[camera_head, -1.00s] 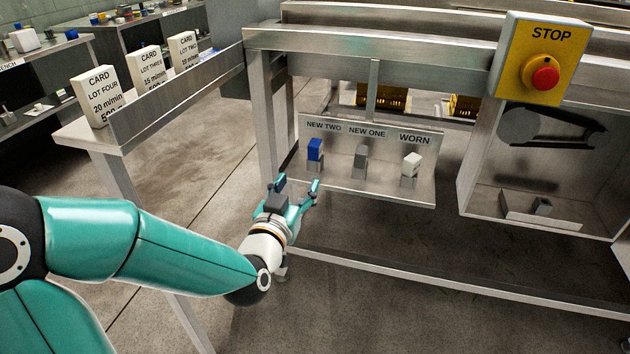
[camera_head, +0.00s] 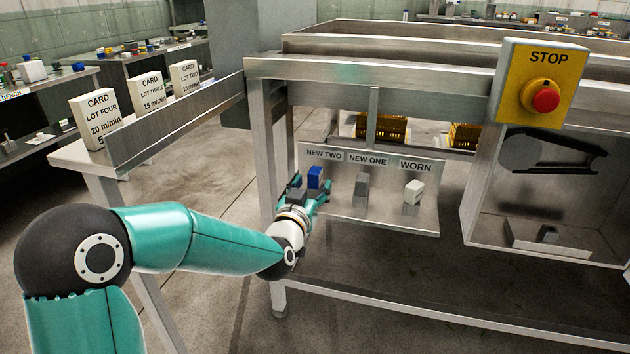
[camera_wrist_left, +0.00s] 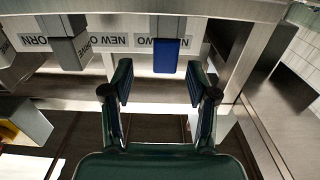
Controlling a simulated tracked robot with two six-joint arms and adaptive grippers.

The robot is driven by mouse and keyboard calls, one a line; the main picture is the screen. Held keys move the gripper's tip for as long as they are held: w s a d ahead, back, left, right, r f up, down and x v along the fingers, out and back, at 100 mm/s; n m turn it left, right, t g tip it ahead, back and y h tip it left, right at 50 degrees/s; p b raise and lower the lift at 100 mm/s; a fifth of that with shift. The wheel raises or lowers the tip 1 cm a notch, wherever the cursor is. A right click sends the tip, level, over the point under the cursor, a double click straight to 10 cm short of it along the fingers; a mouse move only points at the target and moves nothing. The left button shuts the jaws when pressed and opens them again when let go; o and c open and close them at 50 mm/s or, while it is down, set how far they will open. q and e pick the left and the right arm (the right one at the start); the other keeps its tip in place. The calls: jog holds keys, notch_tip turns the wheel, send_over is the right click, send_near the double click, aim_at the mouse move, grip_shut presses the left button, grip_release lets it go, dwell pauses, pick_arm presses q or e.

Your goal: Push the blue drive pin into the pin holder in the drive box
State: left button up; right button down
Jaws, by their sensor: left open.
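The blue drive pin (camera_head: 315,177) stands upright in the NEW TWO place of the pin rack (camera_head: 380,222). My left gripper (camera_head: 309,193) is open and close in front of it. In the left wrist view the pin (camera_wrist_left: 166,56) shows ahead of the open fingertips (camera_wrist_left: 160,82), roughly in line with the gap between them. The fingers do not visibly touch it. The drive box (camera_head: 480,215) is at the right, with a small dark pin holder (camera_head: 548,233) on its floor. My right gripper is out of view.
The yellow STOP box (camera_head: 540,85) hangs above the drive box. A belt drive (camera_head: 550,150) is on its back wall. Cards (camera_head: 95,118) stand on the left ledge.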

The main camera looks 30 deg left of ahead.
aim_at(313, 177)
pick_arm(q)
jog(key=shift+a+r+b+x, duration=0.1)
jog(key=shift+a+b+x, duration=0.1)
jog(key=shift+x, duration=1.1)
jog(key=shift+a+r+b+x, duration=0.1)
jog(key=shift+b+x, duration=0.05)
jog(key=shift+x, duration=1.15)
jog(key=shift+s, duration=0.15)
jog(key=c, duration=1.1)
jog(key=shift+r, duration=0.1)
notch_tip(313, 177, up, 20)
jog(key=p, duration=0.8)
